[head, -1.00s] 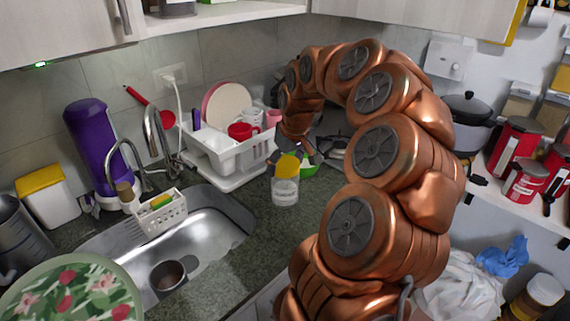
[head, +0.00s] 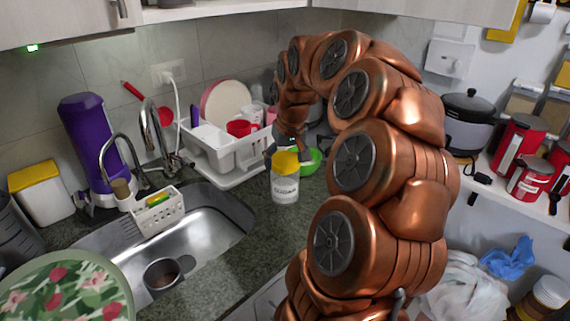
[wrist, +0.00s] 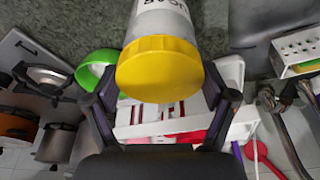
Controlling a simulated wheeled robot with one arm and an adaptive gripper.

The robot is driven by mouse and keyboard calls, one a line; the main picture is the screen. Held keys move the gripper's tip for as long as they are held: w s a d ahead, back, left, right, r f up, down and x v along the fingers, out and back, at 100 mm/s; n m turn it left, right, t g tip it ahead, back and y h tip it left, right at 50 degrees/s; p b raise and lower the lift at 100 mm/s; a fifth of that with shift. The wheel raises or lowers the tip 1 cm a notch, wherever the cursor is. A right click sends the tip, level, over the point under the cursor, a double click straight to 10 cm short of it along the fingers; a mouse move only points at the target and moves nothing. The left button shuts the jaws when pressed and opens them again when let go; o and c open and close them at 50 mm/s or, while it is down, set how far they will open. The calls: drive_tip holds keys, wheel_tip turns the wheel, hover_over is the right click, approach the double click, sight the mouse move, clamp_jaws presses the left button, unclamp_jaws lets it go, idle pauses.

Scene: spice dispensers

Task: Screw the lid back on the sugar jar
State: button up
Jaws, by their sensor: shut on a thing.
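The sugar jar (head: 285,187) is a clear, pale-filled jar with a dark-lettered label, upright on the counter by the sink. Its yellow lid (head: 286,163) sits on the jar's mouth with no clear gap; I cannot tell how tightly it is screwed. My gripper (head: 286,150) comes down over the jar from behind and is shut on the lid. In the wrist view the lid (wrist: 160,70) lies between my two fingers, one on each side, with part of the jar (wrist: 165,20) beyond it. The fingertips' contact is partly hidden in the head view.
A green bowl (head: 311,161) stands close behind the jar. A white dish rack (head: 232,158) with cups and plates is behind left. The sink (head: 205,222) lies left. The counter in front of the jar (head: 262,240) is clear.

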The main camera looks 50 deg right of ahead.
drive_tip(key=shift+f+m+g+h+b, duration=0.15)
drive_tip(key=shift+m+g+h+b, duration=0.2)
drive_tip(key=shift+m+b, duration=1.2)
drive_tip(key=shift+m+b, duration=0.95)
drive_tip(key=shift+b, duration=0.1)
drive_tip(key=shift+m+g+h+b, duration=0.25)
drive_tip(key=shift+m+b, duration=0.2)
drive_tip(key=shift+m, duration=0.15)
drive_tip(key=shift+m+b, duration=0.4)
drive_tip(key=shift+b, duration=0.05)
drive_tip(key=shift+m+g+b, duration=0.4)
drive_tip(key=shift+m+b, duration=0.6)
drive_tip(key=shift+m, duration=0.4)
drive_tip(key=m+g+b, duration=0.1)
drive_tip(key=m+b, duration=0.1)
drive_tip(key=m, duration=0.2)
drive_tip(key=shift+h, duration=0.3)
drive_tip(key=shift+m+b, duration=0.4)
drive_tip(key=shift+m, duration=0.4)
